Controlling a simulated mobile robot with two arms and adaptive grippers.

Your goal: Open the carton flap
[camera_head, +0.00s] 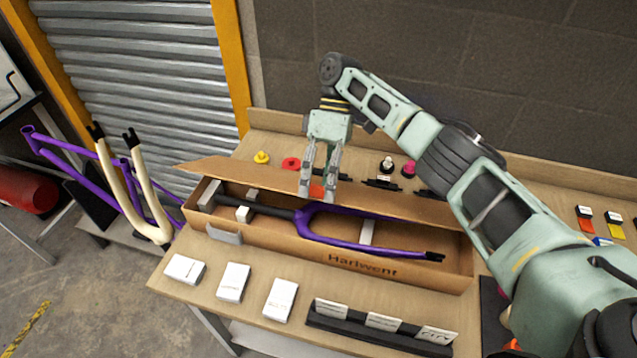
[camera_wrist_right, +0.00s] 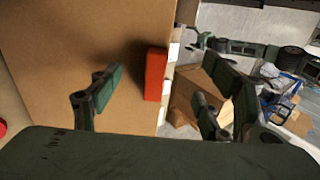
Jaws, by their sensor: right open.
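A long brown carton (camera_head: 300,245) marked "Hariwent" lies on the bench, with a purple fork (camera_head: 350,242) and white blocks inside. Its flap (camera_head: 235,177) runs along the back edge, tilted up and away from the contents. A red tab (camera_head: 316,190) is on the flap, between the fingers of my right gripper (camera_head: 318,190). In the right wrist view the open fingers stand either side of the red tab (camera_wrist_right: 155,75), at the edge of the brown flap (camera_wrist_right: 90,45). I cannot tell whether they touch the flap.
Several white boxes (camera_head: 233,282) and a black label holder (camera_head: 380,325) stand in front of the carton. Small coloured parts, including a yellow one (camera_head: 261,157), sit behind it. A purple frame (camera_head: 110,165) stands at left.

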